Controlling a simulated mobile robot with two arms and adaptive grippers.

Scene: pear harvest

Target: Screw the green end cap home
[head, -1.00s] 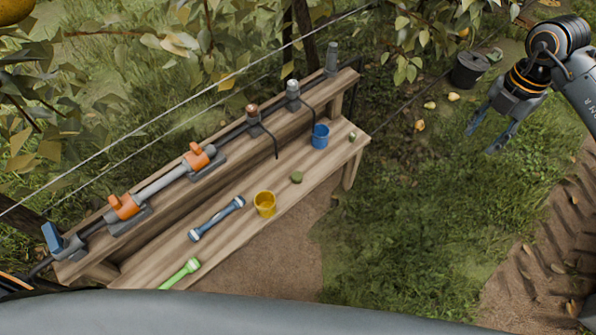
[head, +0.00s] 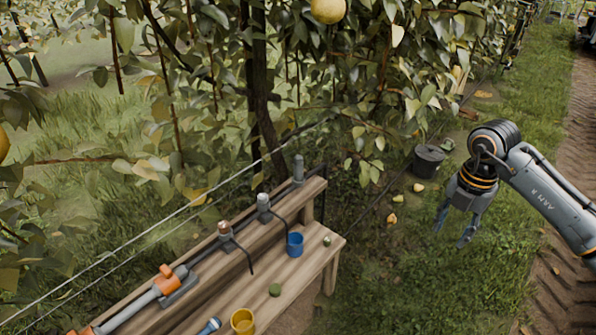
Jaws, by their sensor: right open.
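A grey pipe line with an orange-handled valve (head: 167,281) runs along the raised back shelf (head: 237,244). An upright grey cylinder (head: 298,168) stands at its far end. My right gripper (head: 454,228) hangs open and empty over the grass, well right of the bench. My left gripper is out of view.
A blue cup (head: 295,244) and a yellow cup (head: 242,321) stand on the bench. A dark bucket (head: 428,162) stands on the grass behind my right gripper. Fallen pears lie near it. Wires and leafy branches cross above the bench. Grass right of the bench is open.

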